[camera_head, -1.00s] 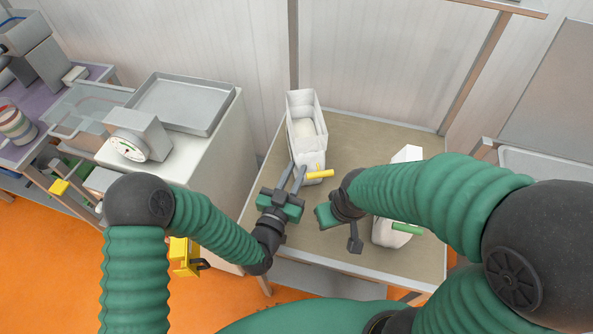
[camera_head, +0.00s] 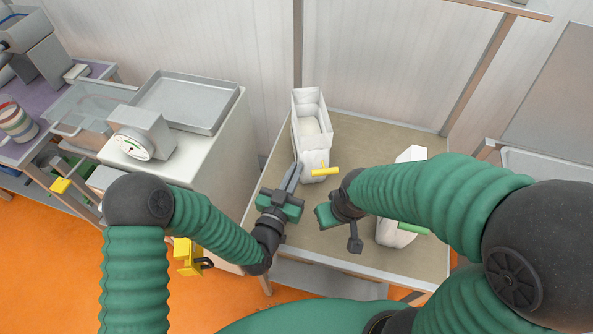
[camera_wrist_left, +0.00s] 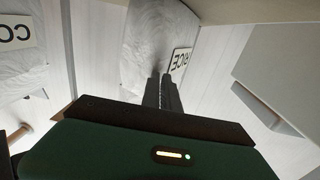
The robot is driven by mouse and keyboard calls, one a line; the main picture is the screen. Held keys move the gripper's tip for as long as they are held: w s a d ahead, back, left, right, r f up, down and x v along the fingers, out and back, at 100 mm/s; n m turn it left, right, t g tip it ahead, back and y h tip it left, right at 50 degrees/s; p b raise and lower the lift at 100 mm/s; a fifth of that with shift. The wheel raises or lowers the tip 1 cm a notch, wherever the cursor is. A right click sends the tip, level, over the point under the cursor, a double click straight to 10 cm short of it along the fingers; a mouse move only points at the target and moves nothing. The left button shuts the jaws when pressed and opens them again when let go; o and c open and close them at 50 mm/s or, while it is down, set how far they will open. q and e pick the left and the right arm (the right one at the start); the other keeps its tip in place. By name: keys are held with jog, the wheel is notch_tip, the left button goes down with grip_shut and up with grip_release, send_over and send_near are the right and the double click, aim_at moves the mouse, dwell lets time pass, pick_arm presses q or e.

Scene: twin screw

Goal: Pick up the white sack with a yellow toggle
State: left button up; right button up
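The white sack (camera_head: 313,160) with a yellow toggle (camera_head: 326,171) stands on the table, its open top showing pale contents. My left gripper (camera_head: 295,170) is at the sack's left front side. Its fingers are close together and touch the sack, seemingly pinching a fold of it. In the left wrist view, the shut fingers (camera_wrist_left: 161,82) point at the wrinkled white sack (camera_wrist_left: 150,30), which has a printed label (camera_wrist_left: 181,60).
A second white sack with a green toggle (camera_head: 413,229) stands on the table at right, partly behind my right arm. A scale (camera_head: 138,140) and a metal tray (camera_head: 185,103) sit on a white cabinet at left. The brown tabletop (camera_head: 365,150) is bare behind my right arm.

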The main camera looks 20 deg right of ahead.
pick_arm(q)
jog(key=o, duration=0.4)
jog(key=shift+a, duration=0.1)
jog(key=o, duration=1.2)
jog(key=shift+d, duration=0.25)
jog(key=o, duration=0.4)
jog(key=shift+a, duration=0.1)
jog(key=shift+c, duration=0.2)
